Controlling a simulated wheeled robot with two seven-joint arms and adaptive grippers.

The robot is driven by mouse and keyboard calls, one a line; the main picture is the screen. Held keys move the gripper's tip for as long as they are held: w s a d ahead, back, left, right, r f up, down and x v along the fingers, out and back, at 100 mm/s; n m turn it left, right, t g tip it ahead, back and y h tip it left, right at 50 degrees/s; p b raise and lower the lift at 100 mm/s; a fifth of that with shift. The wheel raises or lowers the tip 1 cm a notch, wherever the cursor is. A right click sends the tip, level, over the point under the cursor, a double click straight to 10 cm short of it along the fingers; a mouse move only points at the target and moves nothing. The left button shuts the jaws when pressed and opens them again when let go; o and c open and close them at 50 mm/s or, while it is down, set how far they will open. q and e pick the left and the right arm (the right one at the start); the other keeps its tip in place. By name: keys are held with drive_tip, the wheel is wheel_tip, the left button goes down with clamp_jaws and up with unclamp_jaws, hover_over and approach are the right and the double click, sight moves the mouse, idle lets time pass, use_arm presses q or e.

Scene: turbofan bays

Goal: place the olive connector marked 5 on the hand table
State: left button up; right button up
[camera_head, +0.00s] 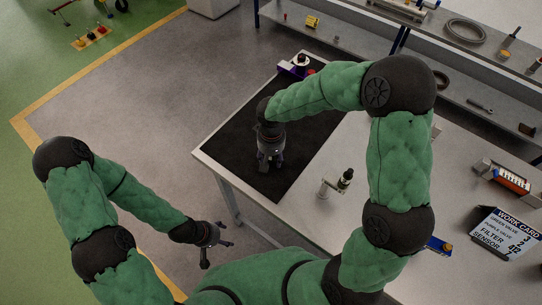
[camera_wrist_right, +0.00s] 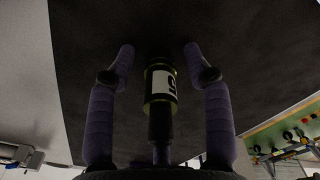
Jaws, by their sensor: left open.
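The olive connector (camera_wrist_right: 160,88), with a white label marked 5, is between the two fingers of my right gripper (camera_wrist_right: 160,65) in the right wrist view. A gap shows on each side, so the fingers are open and do not touch it. In the head view my right gripper (camera_head: 268,161) points down at the black mat (camera_head: 222,143) on the pale table (camera_head: 305,209); the connector cannot be made out there. Whether it touches the mat is unclear. My left gripper (camera_head: 208,240) is open and empty, off the table's near left side.
A purple and white device (camera_head: 295,67) stands at the mat's far edge. A small stand with a dark fitting (camera_head: 345,180) is right of the mat. A work card (camera_head: 503,232) and a box of red parts (camera_head: 509,180) lie further right. Shelves (camera_head: 340,42) run behind.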

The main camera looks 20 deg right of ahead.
drive_tip(key=shift+r, duration=0.1)
drive_tip(key=shift+r, duration=0.3)
wheel_tip(320, 180, up, 12)
drive_tip(key=p, duration=0.3)
drive_tip(key=shift+f, duration=0.25)
